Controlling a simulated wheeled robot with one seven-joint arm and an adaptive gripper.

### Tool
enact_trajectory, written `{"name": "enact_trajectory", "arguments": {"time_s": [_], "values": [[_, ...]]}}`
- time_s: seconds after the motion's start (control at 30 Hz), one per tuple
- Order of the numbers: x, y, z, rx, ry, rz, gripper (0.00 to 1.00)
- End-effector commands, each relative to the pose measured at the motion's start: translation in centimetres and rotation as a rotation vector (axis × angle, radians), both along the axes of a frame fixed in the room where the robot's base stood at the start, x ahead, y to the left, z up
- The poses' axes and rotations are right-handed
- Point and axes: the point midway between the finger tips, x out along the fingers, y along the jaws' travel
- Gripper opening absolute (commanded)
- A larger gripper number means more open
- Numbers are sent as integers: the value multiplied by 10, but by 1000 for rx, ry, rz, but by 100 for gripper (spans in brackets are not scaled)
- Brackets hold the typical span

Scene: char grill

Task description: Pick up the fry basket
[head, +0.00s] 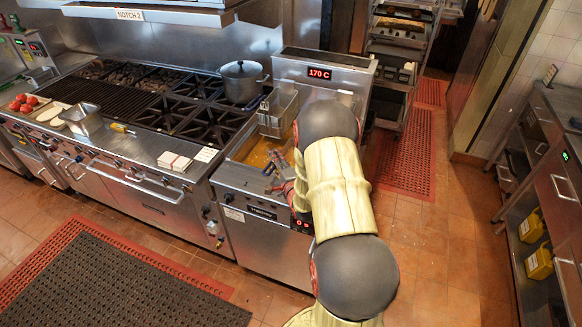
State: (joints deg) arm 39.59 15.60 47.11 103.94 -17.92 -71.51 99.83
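A wire fry basket (278,115) sits at the back left of the fryer (262,216), above the amber oil (262,152). A blue handle end shows at its left. My arm reaches over the fryer from the front right and hides its right side. My gripper (274,165) is small and partly hidden at the left of my arm, low over the front of the oil well. It is in front of the visible basket and apart from it. I cannot tell whether its fingers are open or shut, or whether they touch anything.
A burner range with a grey pot (242,82) adjoins the fryer at left. White cards (175,161) lie on its front ledge. A tray rack (398,60) stands behind at right. Tiled floor is open between the fryer and the right counter (553,150).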

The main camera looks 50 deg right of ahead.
Motion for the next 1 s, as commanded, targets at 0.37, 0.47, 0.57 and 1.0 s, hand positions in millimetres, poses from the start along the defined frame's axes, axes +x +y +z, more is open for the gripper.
{"name": "enact_trajectory", "arguments": {"time_s": [0.37,0.47,0.57,1.0], "values": [[4,-2,-1,0,0,0,24],[4,-2,-1,0,0,0,19],[4,-2,-1,0,0,0,13],[4,-2,-1,0,1,-1,0]]}}
